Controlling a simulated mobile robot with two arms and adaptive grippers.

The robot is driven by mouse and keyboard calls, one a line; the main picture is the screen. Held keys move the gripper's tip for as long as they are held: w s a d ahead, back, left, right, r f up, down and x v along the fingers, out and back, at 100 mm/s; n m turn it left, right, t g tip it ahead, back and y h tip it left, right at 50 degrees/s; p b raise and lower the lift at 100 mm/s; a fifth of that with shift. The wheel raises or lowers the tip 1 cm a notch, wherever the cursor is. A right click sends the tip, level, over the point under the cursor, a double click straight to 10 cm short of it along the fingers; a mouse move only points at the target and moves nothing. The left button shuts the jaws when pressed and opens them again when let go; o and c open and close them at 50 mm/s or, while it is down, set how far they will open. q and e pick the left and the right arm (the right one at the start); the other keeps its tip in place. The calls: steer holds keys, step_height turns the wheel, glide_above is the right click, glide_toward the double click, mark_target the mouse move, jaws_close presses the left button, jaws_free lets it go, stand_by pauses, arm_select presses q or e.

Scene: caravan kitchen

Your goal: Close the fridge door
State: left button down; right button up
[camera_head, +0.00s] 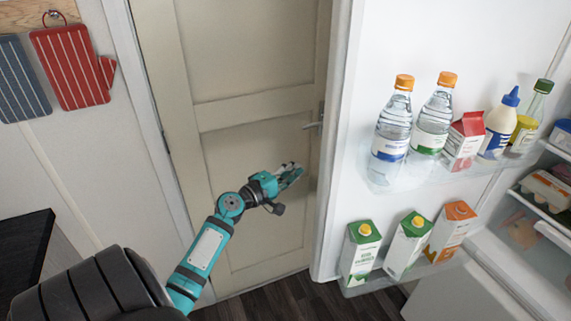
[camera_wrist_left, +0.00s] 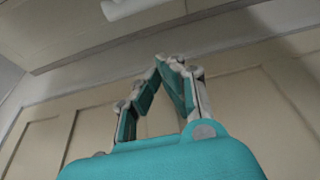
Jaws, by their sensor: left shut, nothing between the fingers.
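The white fridge door (camera_head: 345,130) stands wide open at the right in the head view, its inner side facing me and its shelves loaded. The open fridge interior (camera_head: 545,200) shows at the far right edge. My left gripper (camera_head: 297,168) is at the outer side of the fridge door, just left of its edge, in front of the beige room door. It is shut and empty; the left wrist view shows its fingertips together (camera_wrist_left: 170,62). I cannot tell whether it touches the fridge door. My right gripper is not in view.
The fridge door's upper shelf (camera_head: 385,183) holds bottles and a carton; the lower shelf (camera_head: 375,285) holds several cartons. Behind my left gripper is a closed beige door (camera_head: 235,90) with a handle (camera_head: 314,125). A dark counter (camera_head: 25,245) is at the left.

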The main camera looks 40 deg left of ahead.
arm_select(q)
steer(key=w+d+p, duration=0.1)
steer(key=d, duration=0.1)
steer(key=w+d+p, duration=0.2)
stand_by(0.3)
steer(key=shift+w+a, duration=0.1)
steer(key=shift+w, duration=0.05)
